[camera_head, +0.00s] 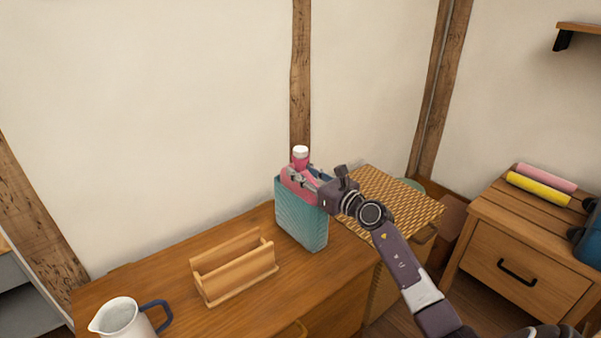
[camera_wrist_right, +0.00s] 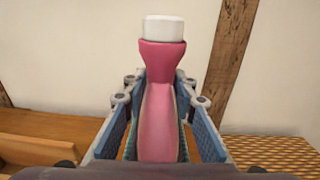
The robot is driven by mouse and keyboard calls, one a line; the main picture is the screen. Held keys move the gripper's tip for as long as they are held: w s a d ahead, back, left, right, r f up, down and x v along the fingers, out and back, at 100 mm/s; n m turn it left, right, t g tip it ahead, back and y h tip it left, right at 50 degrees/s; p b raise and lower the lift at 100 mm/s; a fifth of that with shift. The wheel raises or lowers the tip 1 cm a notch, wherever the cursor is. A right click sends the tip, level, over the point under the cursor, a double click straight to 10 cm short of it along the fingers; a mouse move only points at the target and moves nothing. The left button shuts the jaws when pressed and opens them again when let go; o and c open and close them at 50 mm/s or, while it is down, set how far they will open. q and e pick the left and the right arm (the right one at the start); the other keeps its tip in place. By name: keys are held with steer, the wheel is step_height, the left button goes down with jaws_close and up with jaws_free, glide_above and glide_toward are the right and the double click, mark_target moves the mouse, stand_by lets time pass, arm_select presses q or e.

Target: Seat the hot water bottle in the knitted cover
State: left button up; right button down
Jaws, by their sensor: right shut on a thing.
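The pink hot water bottle (camera_head: 301,162) with a white cap stands upright in the teal knitted cover (camera_head: 301,222) on the wooden dresser. Its neck and shoulders show above the cover's rim; the lower body is hidden inside, so its depth cannot be seen. My right gripper (camera_head: 306,180) is shut on the bottle at the cover's mouth. In the right wrist view the bottle (camera_wrist_right: 159,105) rises between the two blue-padded fingers, cap upward. A little of the teal cover shows low between the fingers. My left gripper is not in view.
A wooden rack (camera_head: 235,268) stands left of the cover, and a white pitcher (camera_head: 120,318) with a blue handle is at the front left. A woven hamper (camera_head: 392,200) is right of the dresser. A nightstand (camera_head: 510,257) holds pink and yellow rolls. The dresser top between rack and cover is bare.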

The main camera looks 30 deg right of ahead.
steer(key=c, duration=1.6)
jaws_free()
steer(key=shift+r, duration=0.1)
